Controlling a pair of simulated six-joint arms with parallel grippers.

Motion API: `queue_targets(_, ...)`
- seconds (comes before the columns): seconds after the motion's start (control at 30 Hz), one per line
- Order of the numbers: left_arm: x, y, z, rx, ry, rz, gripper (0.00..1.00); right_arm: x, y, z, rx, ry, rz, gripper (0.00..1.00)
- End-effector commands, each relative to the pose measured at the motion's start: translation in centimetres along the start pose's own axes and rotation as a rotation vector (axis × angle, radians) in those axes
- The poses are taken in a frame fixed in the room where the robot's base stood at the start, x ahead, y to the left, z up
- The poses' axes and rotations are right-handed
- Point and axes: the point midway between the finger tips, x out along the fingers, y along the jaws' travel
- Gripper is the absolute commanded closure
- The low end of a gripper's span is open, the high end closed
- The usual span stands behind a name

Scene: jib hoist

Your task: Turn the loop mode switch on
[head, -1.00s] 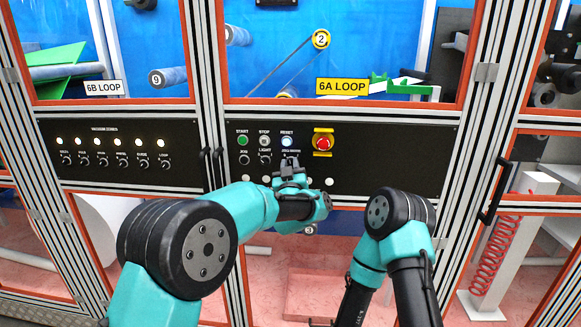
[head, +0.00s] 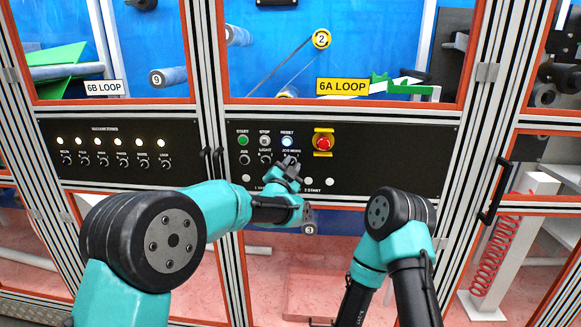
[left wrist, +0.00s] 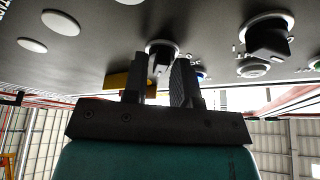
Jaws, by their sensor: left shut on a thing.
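The switch panel (head: 400,165) is black, under the 6A LOOP window. The mode switch, a small black knob (left wrist: 160,56) below the lit RESET button, shows in the left wrist view between my finger tips; in the head view the gripper covers it. The small label above it is hard to read. My left gripper (head: 288,163) is at the panel, its jaws tilted and shut on this knob; its fingers also show in the left wrist view (left wrist: 159,78). The knob's exact angle is hard to tell. My right gripper is out of view; only its arm shows.
START (head: 243,141), STOP (head: 265,141) and RESET (head: 287,142) buttons sit above the knobs. A red emergency stop (head: 323,143) on yellow is close at right. The LIGHT knob (head: 265,160) is just left of my gripper. The panel's right part is bare.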

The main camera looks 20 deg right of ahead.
Motion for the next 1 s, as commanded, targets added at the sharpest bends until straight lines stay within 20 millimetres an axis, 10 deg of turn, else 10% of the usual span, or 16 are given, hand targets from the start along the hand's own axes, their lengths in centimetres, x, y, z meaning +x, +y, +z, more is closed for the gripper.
queue_targets(0.73, 0.0, -0.01, 0.02, 0.119, -0.001, 0.05, 0.98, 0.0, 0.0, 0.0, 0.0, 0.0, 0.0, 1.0)
queue_targets(0.77, 0.0, -0.01, 0.02, 0.119, -0.001, 0.05, 0.73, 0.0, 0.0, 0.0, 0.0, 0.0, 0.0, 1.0)
queue_targets(1.0, 0.0, -0.01, 0.01, 0.118, -0.001, 0.05, 0.57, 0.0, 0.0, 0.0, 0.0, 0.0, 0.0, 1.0)
